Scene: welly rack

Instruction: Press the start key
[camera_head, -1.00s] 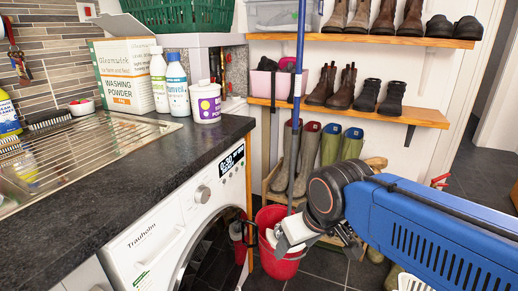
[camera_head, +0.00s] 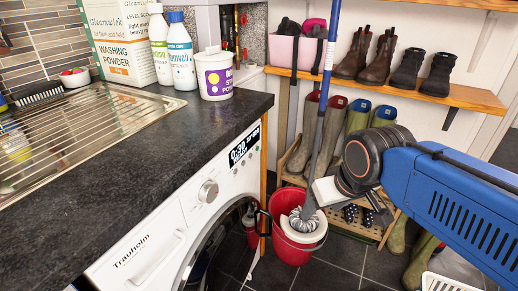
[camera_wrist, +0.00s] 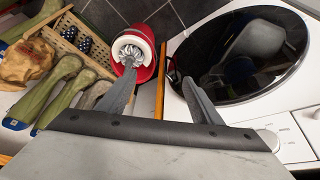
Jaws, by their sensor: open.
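The white Trauholm washing machine (camera_head: 165,240) stands under the dark worktop. Its control panel has a round dial (camera_head: 208,190), a black lit display (camera_head: 244,146) and small keys (camera_head: 247,161) near the display. The key labels are too small to read, so I cannot tell which is the start key. My gripper (camera_head: 312,208) is to the right of the panel and apart from it, in front of the mop and bucket. The wrist view shows my gripper (camera_wrist: 158,97) open and empty, its fingers spread wide. The machine's dark round door (camera_wrist: 245,50) and dial (camera_wrist: 268,138) also show there; the display is hidden.
A red bucket (camera_head: 282,203) with a mop (camera_head: 325,110) stands right of the machine. A wooden post (camera_head: 264,180) stands by the machine's edge. A slatted boot rack (camera_head: 350,228) holds several wellies. A white basket (camera_head: 445,284) is at lower right. Bottles and a tub stand on the worktop.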

